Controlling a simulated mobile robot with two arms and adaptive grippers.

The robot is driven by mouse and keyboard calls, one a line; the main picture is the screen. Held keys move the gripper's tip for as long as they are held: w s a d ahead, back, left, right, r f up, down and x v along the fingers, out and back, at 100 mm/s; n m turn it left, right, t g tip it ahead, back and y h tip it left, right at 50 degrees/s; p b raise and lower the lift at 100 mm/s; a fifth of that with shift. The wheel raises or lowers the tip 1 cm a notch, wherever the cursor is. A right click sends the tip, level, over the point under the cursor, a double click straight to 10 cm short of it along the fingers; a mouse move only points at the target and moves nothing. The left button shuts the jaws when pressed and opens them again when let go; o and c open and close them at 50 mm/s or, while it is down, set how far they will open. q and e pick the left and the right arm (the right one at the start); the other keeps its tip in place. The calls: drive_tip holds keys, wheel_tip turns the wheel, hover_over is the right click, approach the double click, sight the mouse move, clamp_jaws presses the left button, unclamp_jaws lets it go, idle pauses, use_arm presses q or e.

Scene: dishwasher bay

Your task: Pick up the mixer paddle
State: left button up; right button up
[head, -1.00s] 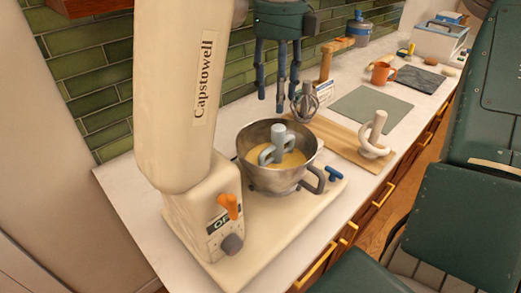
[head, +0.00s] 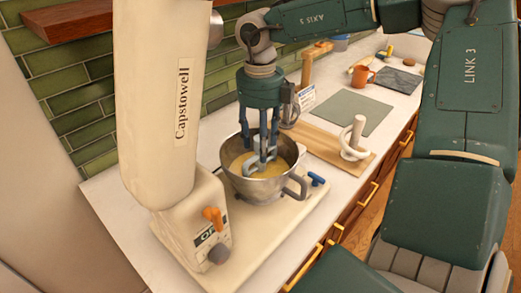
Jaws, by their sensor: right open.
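The pale grey-blue mixer paddle (head: 251,164) stands in yellow batter in the steel mixing bowl (head: 285,192), its shaft upward. My right gripper (head: 262,150) points down from above. Its blue fingers are open and reach into the bowl around the paddle's shaft. They partly hide the shaft, and I cannot tell whether any finger touches it. My left gripper is not in view.
The cream stand mixer (head: 160,110) rises just left of the bowl. A whisk (head: 289,108) hangs behind the gripper. An orange mug (head: 361,76) stands farther back.

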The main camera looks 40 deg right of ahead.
clamp_jaws()
drive_tip(key=shift+r, duration=0.15)
